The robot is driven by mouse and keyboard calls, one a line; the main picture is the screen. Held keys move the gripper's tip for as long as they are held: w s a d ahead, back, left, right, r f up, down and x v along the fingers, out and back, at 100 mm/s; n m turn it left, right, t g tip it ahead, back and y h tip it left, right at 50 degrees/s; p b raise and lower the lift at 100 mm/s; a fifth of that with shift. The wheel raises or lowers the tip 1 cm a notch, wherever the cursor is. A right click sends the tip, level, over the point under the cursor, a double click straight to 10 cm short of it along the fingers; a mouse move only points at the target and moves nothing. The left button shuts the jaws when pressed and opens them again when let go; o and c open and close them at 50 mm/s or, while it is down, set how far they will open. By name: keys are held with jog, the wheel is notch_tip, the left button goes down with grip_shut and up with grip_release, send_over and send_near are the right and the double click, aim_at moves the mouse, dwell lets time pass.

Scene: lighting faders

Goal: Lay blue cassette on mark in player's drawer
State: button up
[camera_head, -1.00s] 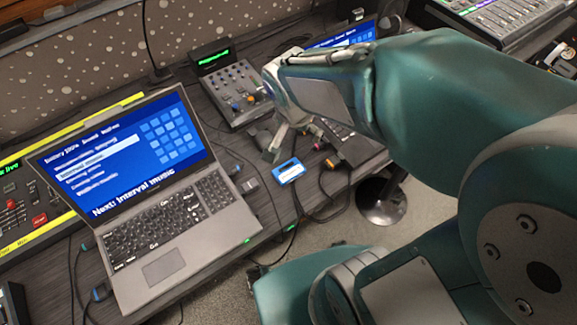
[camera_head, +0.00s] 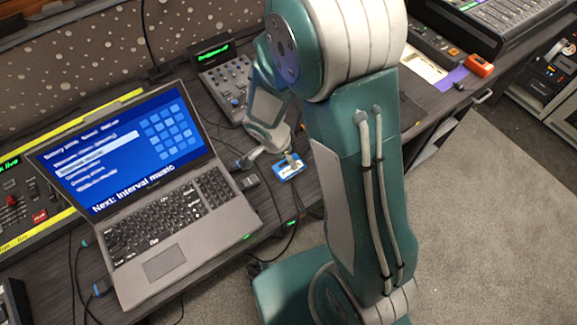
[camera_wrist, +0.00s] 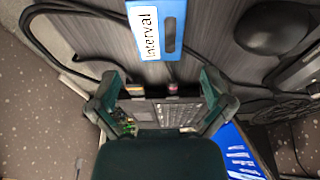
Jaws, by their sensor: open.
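The blue cassette (camera_head: 290,168) lies on the dark desk to the right of the open laptop. It carries a white label. In the wrist view the cassette (camera_wrist: 172,45) is at the top, with "Interval" on its label, partly cut off by the picture edge. My gripper (camera_head: 288,158) is over or beside the cassette's far side in the head view. In the wrist view my gripper (camera_wrist: 160,88) has its fingers wide apart, and the cassette is outside them. I cannot tell whether it touches the cassette. I cannot make out the player's drawer or its mark.
The open laptop (camera_head: 165,235) stands left of the cassette. A small mixer (camera_head: 228,82) is behind it. Cables (camera_head: 275,205) run along the desk's front edge. An orange object (camera_head: 480,65) sits at the right. Carpet (camera_head: 470,210) lies open in front.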

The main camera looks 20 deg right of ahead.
aim_at(288, 166)
jog(key=shift+s+a+x, duration=0.1)
jog(key=shift+a+x, duration=0.05)
jog(key=shift+x, duration=0.75)
jog(key=shift+s+a+x, duration=0.1)
jog(key=shift+a+x, duration=0.05)
jog(key=shift+x, duration=0.75)
jog(key=shift+s+a+x, duration=0.1)
jog(key=shift+a+x, duration=0.05)
jog(key=shift+x, duration=0.75)
jog(key=shift+w+f, duration=0.1)
jog(key=shift+f, duration=0.05)
jog(key=c, duration=1.1)
